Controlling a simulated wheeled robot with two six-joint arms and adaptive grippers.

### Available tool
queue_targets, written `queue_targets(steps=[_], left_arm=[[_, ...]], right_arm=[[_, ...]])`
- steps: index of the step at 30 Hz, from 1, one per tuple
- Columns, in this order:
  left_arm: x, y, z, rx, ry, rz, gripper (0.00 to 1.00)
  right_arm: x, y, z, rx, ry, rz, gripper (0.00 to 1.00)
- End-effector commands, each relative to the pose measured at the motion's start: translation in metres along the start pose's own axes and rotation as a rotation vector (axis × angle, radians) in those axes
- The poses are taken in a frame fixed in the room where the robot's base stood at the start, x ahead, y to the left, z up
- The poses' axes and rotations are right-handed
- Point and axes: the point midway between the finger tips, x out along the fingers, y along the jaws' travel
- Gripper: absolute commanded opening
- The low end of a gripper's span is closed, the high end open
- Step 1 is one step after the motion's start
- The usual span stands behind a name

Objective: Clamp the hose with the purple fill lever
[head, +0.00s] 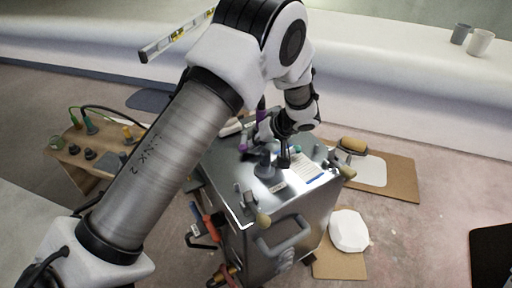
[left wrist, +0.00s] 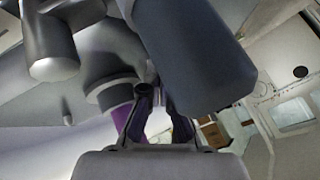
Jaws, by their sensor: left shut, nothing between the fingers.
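Purple parts, seemingly the purple fill lever (head: 261,116), show at the back of the metal cabinet's top in the head view, partly behind my left arm. A purple piece (left wrist: 123,118) also shows left of the fingers in the left wrist view. My left gripper (head: 284,160) is shut and empty, pointing down just above the cabinet top, close to a grey fitting (head: 267,168). Its fingers (left wrist: 163,108) show in the left wrist view beside large grey cylindrical parts. I cannot tell whether it touches the lever. The hose and clamp are not clearly visible. My right gripper is not in view.
The metal cabinet (head: 285,215) carries a paper label sheet (head: 302,173) and handled fittings with tan knobs (head: 263,220). A wooden bench (head: 95,150) with cables stands left. Floor at the far right is mostly open.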

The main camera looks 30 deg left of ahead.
Motion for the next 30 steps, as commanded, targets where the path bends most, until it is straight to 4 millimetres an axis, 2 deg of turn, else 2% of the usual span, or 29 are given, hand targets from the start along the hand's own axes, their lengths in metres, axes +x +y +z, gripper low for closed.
queue_targets(steps=[1, 17, 27, 30], left_arm=[[0.004, -0.001, 0.003, -0.001, -0.001, 0.0, 0.0], [0.018, -0.028, 0.005, -0.001, -0.001, 0.001, 0.0], [0.025, -0.033, 0.003, 0.176, 0.102, 0.112, 0.0], [0.025, -0.036, 0.001, 0.201, 0.117, 0.125, 0.0]], right_arm=[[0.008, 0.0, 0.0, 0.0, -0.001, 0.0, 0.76], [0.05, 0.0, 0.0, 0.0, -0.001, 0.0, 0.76], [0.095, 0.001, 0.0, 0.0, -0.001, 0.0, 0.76], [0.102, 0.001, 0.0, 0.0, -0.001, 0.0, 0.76]])
